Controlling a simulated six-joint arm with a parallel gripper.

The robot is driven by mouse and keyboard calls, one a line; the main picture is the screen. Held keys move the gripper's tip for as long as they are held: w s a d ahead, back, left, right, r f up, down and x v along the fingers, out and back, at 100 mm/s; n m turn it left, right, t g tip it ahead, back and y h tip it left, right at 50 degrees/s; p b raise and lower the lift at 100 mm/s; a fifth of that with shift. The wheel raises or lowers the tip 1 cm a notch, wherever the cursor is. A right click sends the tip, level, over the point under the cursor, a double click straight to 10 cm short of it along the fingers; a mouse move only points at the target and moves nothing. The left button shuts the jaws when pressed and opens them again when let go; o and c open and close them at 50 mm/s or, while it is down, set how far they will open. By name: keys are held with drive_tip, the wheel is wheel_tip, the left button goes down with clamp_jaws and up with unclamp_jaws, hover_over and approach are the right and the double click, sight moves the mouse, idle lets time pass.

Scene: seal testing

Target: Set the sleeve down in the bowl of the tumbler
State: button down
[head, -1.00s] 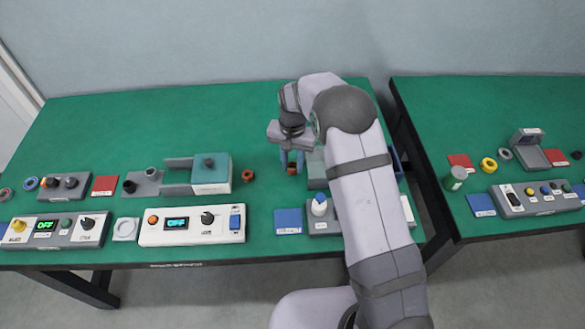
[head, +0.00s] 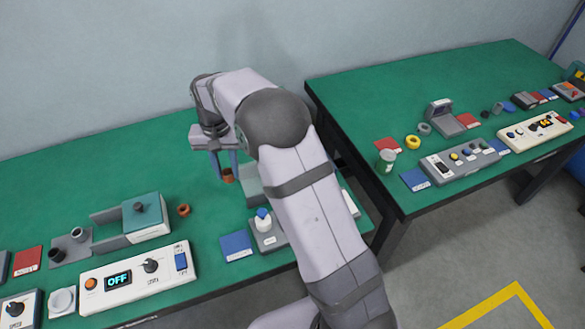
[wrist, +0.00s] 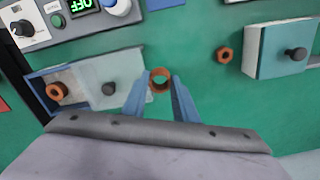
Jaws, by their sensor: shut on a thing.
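My gripper (wrist: 160,84) is shut on the sleeve, a short copper-coloured ring (wrist: 160,78), held between its two blue fingertips. In the head view the sleeve (head: 227,175) hangs at the fingertips, in front of the green table. In the wrist view its open bore faces the camera, and bare green table surrounds it. I cannot tell for sure which fixture is the tumbler or where its bowl is. My arm hides much of that area in the head view.
A blue-edged tray beside that box holds another copper ring (wrist: 57,92). A loose copper ring (head: 183,210) lies near a teal-topped box (head: 148,224). A white panel reading OFF (head: 115,283) stands in front. A second table (head: 360,88) stands right, across a gap.

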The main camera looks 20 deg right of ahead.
drive_tip(key=s+d+n, duration=0.3)
drive_tip(key=s+d, duration=0.4)
drive_tip(key=d, duration=0.2)
drive_tip(key=w+d+r+m, duration=0.2)
drive_tip(key=w+d+m, duration=0.6)
drive_tip(key=d+m, duration=0.45)
drive_tip(key=shift+a+f+p, duration=0.15)
drive_tip(key=shift+f+p, duration=0.75)
drive_tip(key=shift+f, duration=1.55)
drive_tip(key=shift+a+f+p, duration=0.1)
drive_tip(key=shift+f+p, duration=0.75)
drive_tip(key=shift+f, duration=1.6)
drive_tip(key=shift+f, duration=0.15)
drive_tip(key=c, duration=1.4)
unclamp_jaws()
wheel_tip(320, 180, up, 12)
drive_tip(key=b, duration=0.3)
drive_tip(key=shift+r, duration=0.2)
